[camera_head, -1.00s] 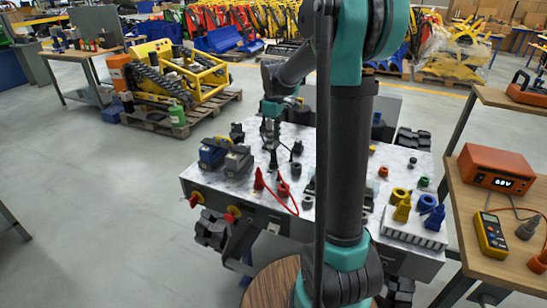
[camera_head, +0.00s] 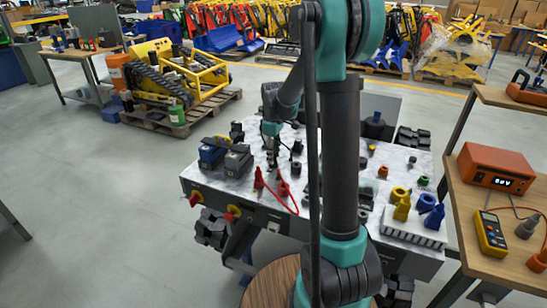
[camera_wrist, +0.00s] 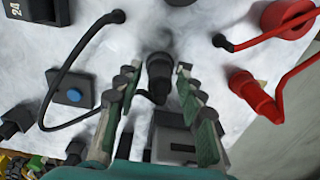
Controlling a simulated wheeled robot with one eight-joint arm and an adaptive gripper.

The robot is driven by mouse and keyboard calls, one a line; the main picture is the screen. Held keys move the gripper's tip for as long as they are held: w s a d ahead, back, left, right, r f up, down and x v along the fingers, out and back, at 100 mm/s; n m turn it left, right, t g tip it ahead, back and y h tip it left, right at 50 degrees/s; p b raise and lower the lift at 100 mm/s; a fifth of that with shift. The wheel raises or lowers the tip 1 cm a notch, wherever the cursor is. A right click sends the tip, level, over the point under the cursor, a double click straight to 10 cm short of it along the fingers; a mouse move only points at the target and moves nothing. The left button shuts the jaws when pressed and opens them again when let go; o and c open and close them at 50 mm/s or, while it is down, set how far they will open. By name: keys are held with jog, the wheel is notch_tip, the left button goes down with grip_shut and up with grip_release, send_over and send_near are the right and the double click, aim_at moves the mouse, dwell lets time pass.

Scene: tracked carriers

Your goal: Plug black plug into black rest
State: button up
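My gripper (camera_head: 272,160) is low over the marbled tabletop, behind the red plug. In the wrist view my gripper (camera_wrist: 157,82) has its two green-padded fingers apart. A black plug (camera_wrist: 158,70) stands between the fingertips, with a gap visible on each side. Its lower end and a short black cable show near the left finger. A grey block with a dark slot (camera_wrist: 174,135) lies below it in the picture. A round black piece (camera_wrist: 180,2) is cut off at the top edge. I cannot tell which black piece is the black rest.
A red plug (camera_wrist: 250,92) and round red holder (camera_wrist: 288,18) with a red cable are at right. Dark battery-like blocks (camera_head: 238,160) stand left of my gripper.

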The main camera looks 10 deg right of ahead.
grip_shut()
jog(key=shift+r, duration=0.15)
jog(key=shift+r, duration=1.15)
jog(key=shift+r, duration=0.25)
jog(key=shift+r, duration=1.65)
jog(key=shift+c, duration=2.4)
grip_release()
grip_shut()
